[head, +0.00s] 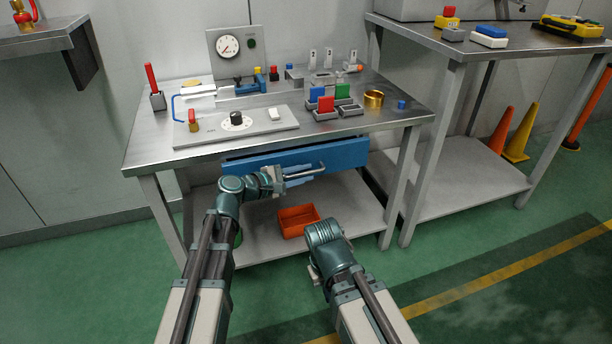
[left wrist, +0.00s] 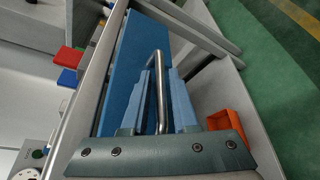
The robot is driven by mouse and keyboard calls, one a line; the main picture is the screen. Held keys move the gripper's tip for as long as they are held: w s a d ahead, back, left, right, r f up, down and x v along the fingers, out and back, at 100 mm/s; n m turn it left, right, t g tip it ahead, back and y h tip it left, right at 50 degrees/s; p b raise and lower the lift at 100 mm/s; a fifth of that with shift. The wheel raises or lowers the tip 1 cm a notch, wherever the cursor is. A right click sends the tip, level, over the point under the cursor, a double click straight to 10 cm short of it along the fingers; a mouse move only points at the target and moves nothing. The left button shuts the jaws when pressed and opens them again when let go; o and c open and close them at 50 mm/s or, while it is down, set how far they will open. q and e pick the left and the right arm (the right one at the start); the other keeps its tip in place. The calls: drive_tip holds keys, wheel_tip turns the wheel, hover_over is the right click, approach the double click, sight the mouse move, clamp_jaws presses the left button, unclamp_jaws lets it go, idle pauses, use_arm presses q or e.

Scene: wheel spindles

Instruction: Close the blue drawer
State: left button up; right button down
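The blue drawer (head: 340,154) is under the left workbench top, its blue front showing in both views (left wrist: 122,75). A bent metal handle (head: 321,166) stands out from its front. My left gripper (head: 300,174) is at the handle. In the left wrist view its two light-blue fingers (left wrist: 159,85) lie on either side of the handle bar (left wrist: 161,95), parted, with narrow gaps beside the bar. Whether either finger touches the bar is hard to tell. How far the drawer stands out is also unclear. My right arm is low in front of the bench, its gripper hidden.
An orange bin (head: 297,222) sits on the lower shelf (head: 262,245) below the drawer. The bench top (head: 150,150) holds a dial panel (head: 260,125), coloured blocks and a brass ring (head: 374,99). A second bench (head: 480,60) stands at the right. The green floor in front is clear.

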use_arm(q)
drive_tip(key=shift+w+d+f, duration=0.1)
drive_tip(key=shift+w+d, duration=0.2)
drive_tip(key=shift+d, duration=0.1)
clamp_jaws()
idle(1.3)
